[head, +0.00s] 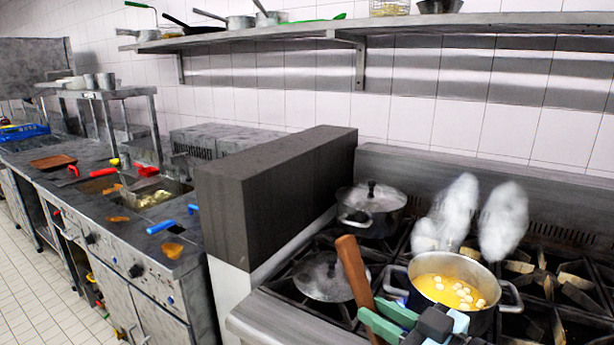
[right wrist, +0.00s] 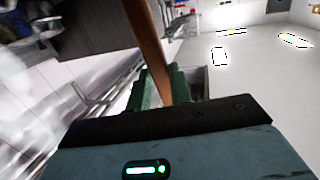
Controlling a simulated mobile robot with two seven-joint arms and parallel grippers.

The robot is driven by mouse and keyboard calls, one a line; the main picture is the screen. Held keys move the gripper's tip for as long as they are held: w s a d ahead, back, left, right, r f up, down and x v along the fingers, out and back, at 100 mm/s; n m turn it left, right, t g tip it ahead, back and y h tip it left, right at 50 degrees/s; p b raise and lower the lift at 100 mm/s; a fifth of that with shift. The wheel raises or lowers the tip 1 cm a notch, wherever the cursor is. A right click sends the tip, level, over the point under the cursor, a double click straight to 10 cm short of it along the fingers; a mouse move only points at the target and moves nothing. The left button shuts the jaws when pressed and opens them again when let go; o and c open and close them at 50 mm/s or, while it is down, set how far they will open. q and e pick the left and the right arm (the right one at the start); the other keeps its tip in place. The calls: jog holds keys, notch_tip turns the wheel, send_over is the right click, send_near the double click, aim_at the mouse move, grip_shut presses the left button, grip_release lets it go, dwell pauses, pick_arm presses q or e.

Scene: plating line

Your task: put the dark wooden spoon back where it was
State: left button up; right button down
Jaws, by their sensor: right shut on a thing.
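The dark wooden spoon (head: 354,272) is a reddish-brown stick at the bottom centre of the head view, nearly upright and leaning a little. My right gripper (head: 380,324), with green fingers, is shut on it to the left of the soup pot. The spoon's lower part leaves the bottom of the head view. In the right wrist view the spoon (right wrist: 149,40) runs up from between the green fingers (right wrist: 158,88) and out of the top edge. My left gripper is not in view.
An open pot (head: 395,291) of yellow soup with pale chunks steams on the stove, close to my right gripper. A lidded pot (head: 371,222) and a round lid (head: 318,276) are left of it. A grey block (head: 275,190) stands beside the stove; a cluttered counter (head: 80,205) lies further left.

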jog(key=s+d+f+m+t+h, duration=0.3)
jog(key=d+f+m+h, duration=0.5)
jog(key=f, duration=0.5)
jog(key=d+t+h, duration=0.1)
jog(key=d+h, duration=0.1)
jog(key=h, duration=0.1)
jog(key=shift+s+d+f+h, duration=0.2)
jog(key=shift+d+f+h, duration=0.05)
jog(key=shift+f+h, duration=0.05)
